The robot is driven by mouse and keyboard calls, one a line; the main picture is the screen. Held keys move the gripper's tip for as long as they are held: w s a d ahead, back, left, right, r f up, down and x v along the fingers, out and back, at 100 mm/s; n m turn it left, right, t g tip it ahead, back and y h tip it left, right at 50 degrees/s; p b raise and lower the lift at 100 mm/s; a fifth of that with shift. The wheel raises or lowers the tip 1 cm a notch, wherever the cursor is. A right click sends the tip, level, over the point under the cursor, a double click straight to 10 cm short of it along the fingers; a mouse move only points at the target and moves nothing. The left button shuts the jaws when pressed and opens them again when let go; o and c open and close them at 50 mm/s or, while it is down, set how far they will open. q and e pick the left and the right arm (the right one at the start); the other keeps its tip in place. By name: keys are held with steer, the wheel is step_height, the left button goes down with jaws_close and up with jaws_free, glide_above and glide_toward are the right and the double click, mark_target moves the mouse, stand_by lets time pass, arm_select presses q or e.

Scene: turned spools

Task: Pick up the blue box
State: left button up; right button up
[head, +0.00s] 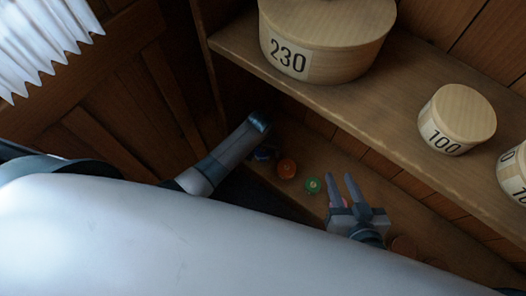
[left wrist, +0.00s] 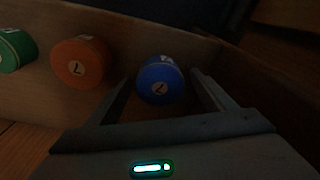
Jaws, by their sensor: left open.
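The blue box (left wrist: 161,80) is a small round box with a pale number label. In the left wrist view it sits between the two fingers of my left gripper (left wrist: 160,74), which is open; I cannot tell whether a finger touches it. In the head view the blue box (head: 264,153) is a dark blue patch beside my left arm's end, partly hidden. The left fingers are not clear in that view. My right gripper (head: 341,178) stands to the right with its fingers apart, over a pinkish box (head: 346,203).
An orange box (head: 287,169) and a green box (head: 313,186) stand in the same row on the lower board. They also show left of the blue box in the left wrist view. Above, a wooden shelf (head: 400,115) holds large numbered round boxes. Its edge overhangs the row.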

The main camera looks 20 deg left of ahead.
arm_select(q)
steer(key=shift+f, duration=0.1)
arm_select(e)
steer(key=shift+w+r, duration=0.1)
steer(key=shift+r, duration=0.05)
arm_select(q)
steer(key=shift+c, duration=0.6)
steer(key=c, duration=1)
